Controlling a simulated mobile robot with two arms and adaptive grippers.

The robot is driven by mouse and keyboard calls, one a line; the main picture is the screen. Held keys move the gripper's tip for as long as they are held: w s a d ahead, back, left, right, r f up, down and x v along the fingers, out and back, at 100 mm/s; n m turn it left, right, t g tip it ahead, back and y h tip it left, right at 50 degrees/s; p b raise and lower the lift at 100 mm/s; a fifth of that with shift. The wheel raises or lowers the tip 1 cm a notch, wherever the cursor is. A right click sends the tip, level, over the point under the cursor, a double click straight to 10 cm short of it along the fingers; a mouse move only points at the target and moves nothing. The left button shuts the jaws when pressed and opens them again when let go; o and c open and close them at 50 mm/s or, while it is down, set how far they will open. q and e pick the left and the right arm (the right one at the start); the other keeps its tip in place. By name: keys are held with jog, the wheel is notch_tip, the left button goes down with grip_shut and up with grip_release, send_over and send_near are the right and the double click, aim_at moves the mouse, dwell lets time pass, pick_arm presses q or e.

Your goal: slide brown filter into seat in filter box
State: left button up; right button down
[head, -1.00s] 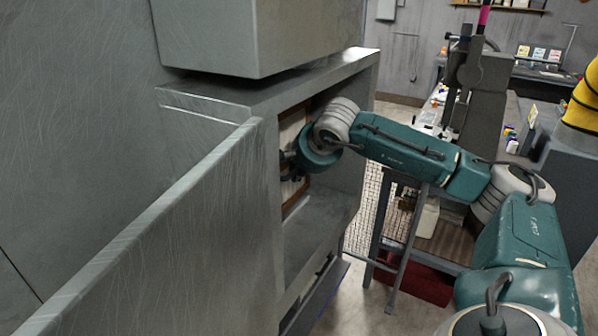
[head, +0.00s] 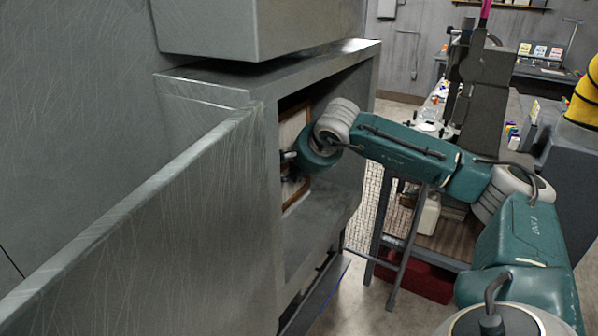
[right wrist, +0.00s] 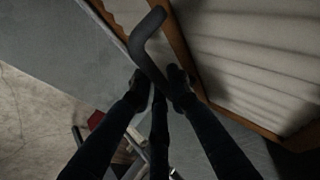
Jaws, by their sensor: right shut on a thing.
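The brown filter (head: 294,127) has a brown frame and pale pleats. It stands upright inside the open grey filter box (head: 330,165), partly hidden by my right wrist. My right gripper (head: 287,165) reaches into the opening and is at the filter's face. In the right wrist view the fingers (right wrist: 159,84) are shut on a dark bent handle (right wrist: 147,42) in front of the filter's frame and pleats (right wrist: 255,55). The seat itself is hidden, and I cannot tell how the filter's far edges meet it. My left gripper is not in view.
An open grey door panel (head: 150,225) stands left of the opening. A grey housing (head: 260,28) hangs close above the box.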

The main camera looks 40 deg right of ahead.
jog(key=c, duration=1.6)
grip_release()
jog(key=shift+r, duration=0.1)
jog(key=shift+o, duration=0.2)
jog(key=v, duration=1.2)
